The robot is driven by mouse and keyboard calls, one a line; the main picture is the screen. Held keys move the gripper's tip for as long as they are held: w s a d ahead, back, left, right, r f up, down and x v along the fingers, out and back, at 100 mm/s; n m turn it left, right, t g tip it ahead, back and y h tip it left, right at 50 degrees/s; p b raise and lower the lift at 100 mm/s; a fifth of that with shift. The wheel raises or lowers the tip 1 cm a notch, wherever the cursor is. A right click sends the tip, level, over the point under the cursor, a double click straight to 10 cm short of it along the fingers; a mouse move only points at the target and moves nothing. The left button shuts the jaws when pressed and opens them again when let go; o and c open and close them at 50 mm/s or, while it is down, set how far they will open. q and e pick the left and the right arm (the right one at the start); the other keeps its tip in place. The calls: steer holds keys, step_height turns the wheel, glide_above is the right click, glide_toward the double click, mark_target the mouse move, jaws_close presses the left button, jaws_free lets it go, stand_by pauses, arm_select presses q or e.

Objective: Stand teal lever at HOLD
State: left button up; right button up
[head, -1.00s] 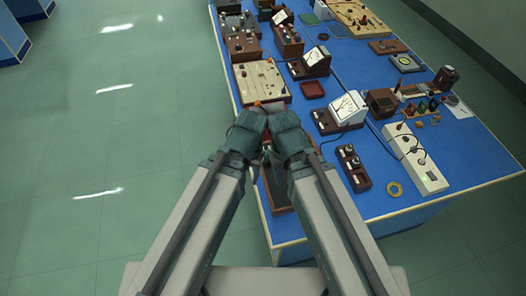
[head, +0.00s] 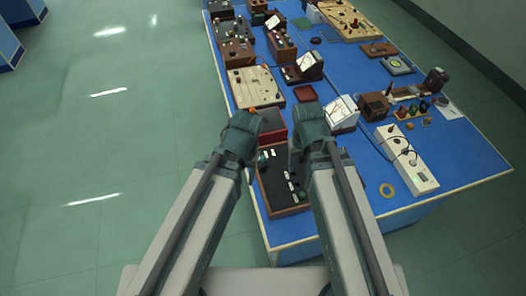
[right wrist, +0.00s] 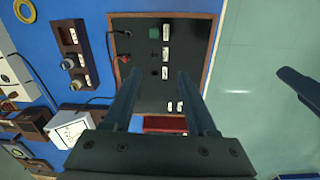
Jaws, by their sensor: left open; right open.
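A black panel (head: 272,190) in a wooden frame lies at the near left of the bench, with small white labels too small to read. My left gripper (head: 249,168) is open by the panel's left edge. My right gripper (head: 294,166) is open above the panel, its fingers (right wrist: 157,77) empty.
A dark red box (head: 272,126) stands just beyond the panel. A white-faced meter (head: 342,112) stands to the right, with a white power strip (head: 408,158) and a yellow ring (head: 387,190) further right. Floor is clear at left.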

steer(key=w+d+r+n+p, duration=0.1)
steer(key=w+d+r, duration=0.1)
steer(key=w, duration=0.1)
steer(key=n, duration=1.8)
glide_above(263, 156)
arm_select(q)
step_height(263, 156, up, 2)
steer(key=shift+r, duration=0.1)
arm_select(e)
steer(key=shift+s, duration=0.15)
steer(key=shift+f, duration=0.1)
step_height(263, 156, down, 14)
steer(key=b, duration=1.3)
steer(key=shift+r+b, duration=0.2)
steer(key=shift+b, duration=0.1)
arm_select(q)
step_height(263, 156, down, 14)
steer(key=shift+r, duration=0.1)
arm_select(e)
steer(key=shift+r, duration=0.1)
jaws_close()
